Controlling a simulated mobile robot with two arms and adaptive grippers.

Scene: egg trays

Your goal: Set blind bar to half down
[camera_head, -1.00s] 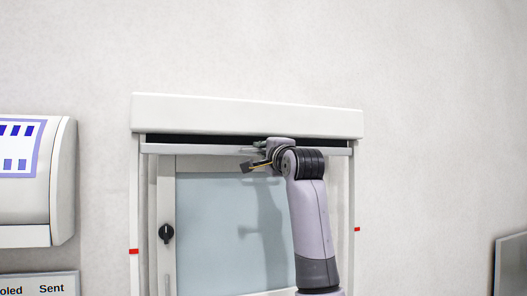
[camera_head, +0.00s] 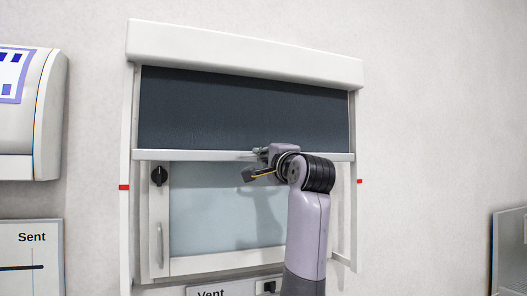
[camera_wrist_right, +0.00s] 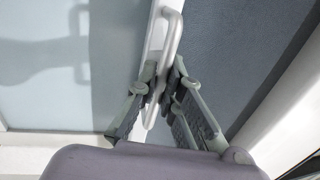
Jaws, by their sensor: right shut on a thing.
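The dark blind (camera_head: 240,112) hangs from the white top casing, with its light bar (camera_head: 200,155) along its lower edge. The bar is a little above the red marks on the side rails (camera_head: 124,187) and (camera_head: 360,181). My right gripper (camera_head: 256,164) is at the bar, right of its middle. In the right wrist view the gripper (camera_wrist_right: 158,95) is shut on the pale handle (camera_wrist_right: 170,40) of the bar, with a finger on each side. The fingers partly hide the handle's lower end. My left gripper is not in view.
Behind the bar is a pale window (camera_head: 215,205) with a black knob (camera_head: 159,176) and a vertical handle (camera_head: 159,243) at its left. A white box (camera_head: 45,115) and a "Sent" panel (camera_head: 32,262) are at the left. A "Vent" label (camera_head: 211,293) is below.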

